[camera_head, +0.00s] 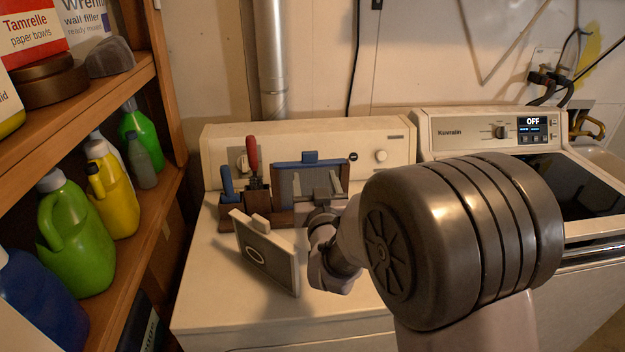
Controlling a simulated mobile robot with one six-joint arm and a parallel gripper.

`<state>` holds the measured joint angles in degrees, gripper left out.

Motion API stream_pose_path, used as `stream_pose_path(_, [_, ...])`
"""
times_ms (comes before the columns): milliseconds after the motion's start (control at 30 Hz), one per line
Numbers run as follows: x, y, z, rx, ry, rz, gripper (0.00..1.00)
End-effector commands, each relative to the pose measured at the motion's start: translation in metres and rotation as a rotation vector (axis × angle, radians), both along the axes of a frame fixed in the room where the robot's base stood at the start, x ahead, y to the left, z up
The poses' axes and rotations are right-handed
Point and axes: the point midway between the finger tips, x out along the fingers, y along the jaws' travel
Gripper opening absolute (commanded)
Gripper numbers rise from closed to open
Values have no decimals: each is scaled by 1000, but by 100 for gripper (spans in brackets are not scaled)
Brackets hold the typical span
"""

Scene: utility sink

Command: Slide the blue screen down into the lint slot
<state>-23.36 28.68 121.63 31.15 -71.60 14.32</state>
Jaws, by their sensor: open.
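The blue screen (288,186) is a grey panel with a blue top bar and a small blue tab. It stands upright near the back of the white dryer's top (230,300). My gripper (329,189) is open, at the right part of the blue screen, with its fingers in front of the panel in the picture. I cannot tell whether they touch it. The screen's lower edge is partly hidden by my gripper and a brown holder (283,218). I cannot make out the lint slot.
A white-framed panel (265,252) stands tilted in front of the holder. A red-handled tool (252,156) and a blue-handled tool (227,184) stand at left. A wooden shelf (150,185) with bottles borders the left. The dryer's front top is clear.

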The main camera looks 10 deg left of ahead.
Motion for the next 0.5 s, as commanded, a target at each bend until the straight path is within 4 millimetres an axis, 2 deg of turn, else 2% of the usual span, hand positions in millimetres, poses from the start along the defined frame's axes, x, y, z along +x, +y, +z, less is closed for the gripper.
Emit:
stream_pose_path(100, [31,7,-1,0,0,-1,65])
stream_pose_path(300, [57,13,-1,-1,0,0,65])
stream_pose_path(500, [95,20,-3,-1,1,0,65])
